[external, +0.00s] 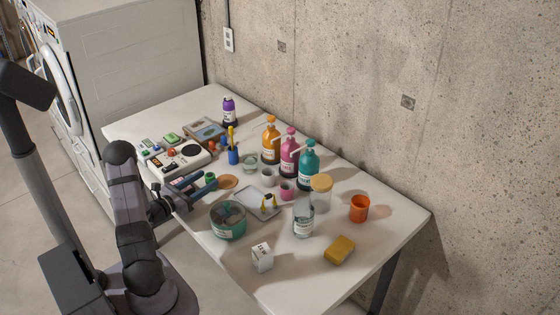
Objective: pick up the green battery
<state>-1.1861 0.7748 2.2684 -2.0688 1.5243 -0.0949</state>
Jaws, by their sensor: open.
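My gripper (206,185) is open and low over the left edge of the white table. Its fingers point right. A small dark green, upright-looking piece (210,177) shows right at the fingertips; it may be the green battery, but it is too small to be sure. I cannot tell whether the fingers touch it or whether it stands between them. Two small flat things with green tops, one left (151,143) and one right (171,137), lie farther back on the table, beyond the gripper.
A white device (182,160) lies behind the gripper, an orange dish (228,182) just right. A green tub (228,221) and grey tray (256,207) stand in front and right. Pump bottles (289,155) line the back. The front corner has free room around a white box (262,257) and yellow sponge (339,249).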

